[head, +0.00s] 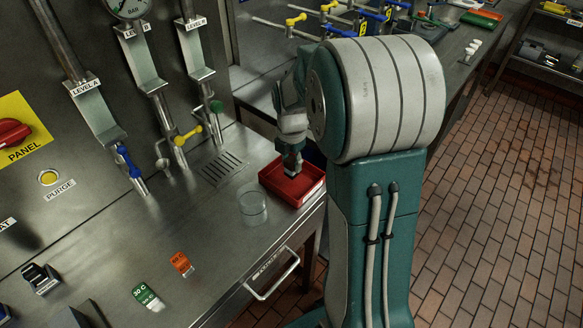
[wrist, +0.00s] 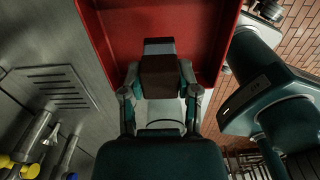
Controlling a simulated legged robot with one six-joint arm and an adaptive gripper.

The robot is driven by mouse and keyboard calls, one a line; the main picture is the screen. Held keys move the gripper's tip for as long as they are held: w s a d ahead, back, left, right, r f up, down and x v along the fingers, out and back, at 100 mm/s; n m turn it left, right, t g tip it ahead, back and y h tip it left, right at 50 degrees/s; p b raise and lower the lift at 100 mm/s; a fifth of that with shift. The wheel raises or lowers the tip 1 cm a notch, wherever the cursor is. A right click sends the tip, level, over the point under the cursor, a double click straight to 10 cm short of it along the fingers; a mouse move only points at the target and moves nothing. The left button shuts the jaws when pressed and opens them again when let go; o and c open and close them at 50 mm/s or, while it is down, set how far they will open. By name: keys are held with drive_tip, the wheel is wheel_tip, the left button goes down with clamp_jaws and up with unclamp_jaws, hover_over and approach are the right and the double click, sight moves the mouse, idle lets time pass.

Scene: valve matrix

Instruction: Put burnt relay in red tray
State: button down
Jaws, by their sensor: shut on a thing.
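The red tray (head: 307,193) sits near the front right corner of the steel counter in the head view. It also fills the top middle of the wrist view (wrist: 210,25). My gripper (wrist: 160,82) is shut on a dark brown block with a grey end, the burnt relay (wrist: 158,75). The relay is over the tray's area in the wrist view. In the head view my gripper (head: 292,163) points down at the tray's back left part, with my arm partly in front. I cannot tell whether the relay touches the tray floor.
A clear glass beaker (head: 253,207) stands left of the tray. An orange block (head: 181,263), a green block (head: 147,297) and a black part (head: 40,277) are on the counter further left. Valve pipes with a yellow handle (head: 187,135) rise behind. A drain grate (head: 223,168) lies behind the beaker.

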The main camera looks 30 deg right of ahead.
drive_tip(key=shift+f, duration=1.2)
drive_tip(key=shift+c, duration=1.7)
unclamp_jaws()
drive_tip(key=shift+a, duration=0.1)
